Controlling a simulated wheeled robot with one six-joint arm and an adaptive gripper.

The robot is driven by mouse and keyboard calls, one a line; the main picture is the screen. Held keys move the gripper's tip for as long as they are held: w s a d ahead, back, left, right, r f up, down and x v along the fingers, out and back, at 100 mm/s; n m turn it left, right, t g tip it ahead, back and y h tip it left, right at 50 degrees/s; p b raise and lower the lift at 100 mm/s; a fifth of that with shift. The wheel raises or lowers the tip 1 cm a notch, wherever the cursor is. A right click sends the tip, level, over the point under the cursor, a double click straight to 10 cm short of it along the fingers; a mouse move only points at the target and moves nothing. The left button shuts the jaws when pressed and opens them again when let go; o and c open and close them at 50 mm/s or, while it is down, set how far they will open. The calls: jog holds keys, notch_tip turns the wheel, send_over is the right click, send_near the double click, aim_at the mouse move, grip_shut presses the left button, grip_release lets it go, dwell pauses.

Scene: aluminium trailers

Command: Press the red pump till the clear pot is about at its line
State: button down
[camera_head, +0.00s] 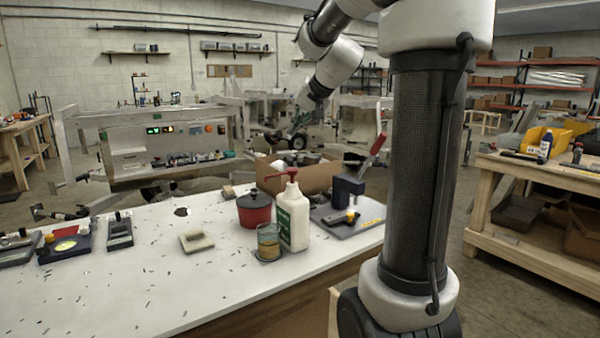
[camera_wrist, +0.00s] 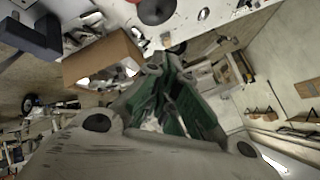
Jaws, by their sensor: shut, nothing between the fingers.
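The red pump (camera_head: 284,174) sits on top of a white bottle (camera_head: 293,218) with a green label, upright on the white table. The clear pot (camera_head: 268,239) stands just left of and in front of the bottle. It looks to hold some amber liquid; its line is too small to make out. My gripper (camera_head: 293,133) is in the air above and behind the bottle, apart from the pump. In the wrist view my gripper (camera_wrist: 168,60) shows green fingers, shut and empty. The pump and clear pot cannot be made out there.
A red pot with a dark lid (camera_head: 254,209) stands behind the clear pot. A cardboard box (camera_head: 310,175) is behind the bottle. A dark press with a red lever (camera_head: 347,192) stands to the right. A beige block (camera_head: 196,242) lies left; the table's front left is mostly clear.

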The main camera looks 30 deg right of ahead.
aim_at(295, 168)
jog(key=shift+w+r, duration=0.2)
jog(key=shift+f, duration=4.4)
jog(key=shift+f, duration=0.2)
jog(key=shift+f, duration=0.25)
jog(key=shift+f, duration=1.05)
jog(key=shift+r, duration=1.5)
